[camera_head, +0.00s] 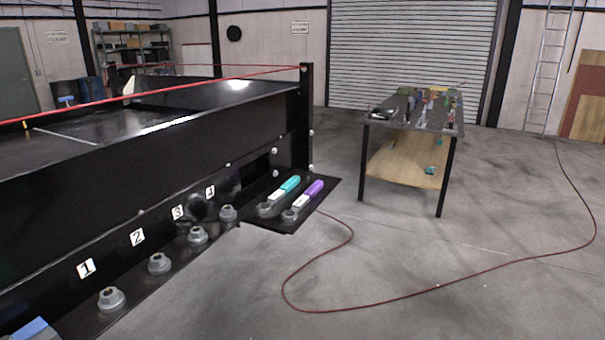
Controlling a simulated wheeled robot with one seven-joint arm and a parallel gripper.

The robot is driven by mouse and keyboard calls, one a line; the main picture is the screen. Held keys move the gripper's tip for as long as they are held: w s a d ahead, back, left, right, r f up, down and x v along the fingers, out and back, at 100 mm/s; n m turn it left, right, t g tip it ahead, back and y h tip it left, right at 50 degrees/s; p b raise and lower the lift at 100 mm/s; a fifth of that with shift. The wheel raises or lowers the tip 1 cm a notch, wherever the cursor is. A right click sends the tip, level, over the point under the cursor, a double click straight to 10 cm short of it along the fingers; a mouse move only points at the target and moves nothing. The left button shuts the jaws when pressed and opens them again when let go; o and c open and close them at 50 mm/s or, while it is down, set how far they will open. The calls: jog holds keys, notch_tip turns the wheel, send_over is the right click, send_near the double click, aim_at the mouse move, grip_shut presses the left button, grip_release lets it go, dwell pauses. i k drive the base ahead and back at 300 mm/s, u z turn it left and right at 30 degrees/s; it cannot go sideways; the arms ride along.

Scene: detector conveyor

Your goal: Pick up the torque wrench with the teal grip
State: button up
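The torque wrench with the teal grip (287,187) lies on a dark shelf plate (326,185) at the foot of the black conveyor frame. Its teal grip points to the back right and its grey head to the front left. A second wrench with a purple grip (312,190) lies beside it on the right, roughly parallel, with a narrow gap between the grips. My gripper is not in view.
Several bolts (159,263) stand on the ledge left of the wrenches, below number labels. The black conveyor wall (130,165) rises behind. A workbench (375,125) with tools stands back right. A red cable (400,302) crosses otherwise open floor.

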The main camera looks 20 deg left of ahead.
aim_at(294, 180)
jog(key=i, duration=2.5)
jog(key=u, duration=3.75)
jog(key=i, duration=0.5)
jog(key=z, duration=0.05)
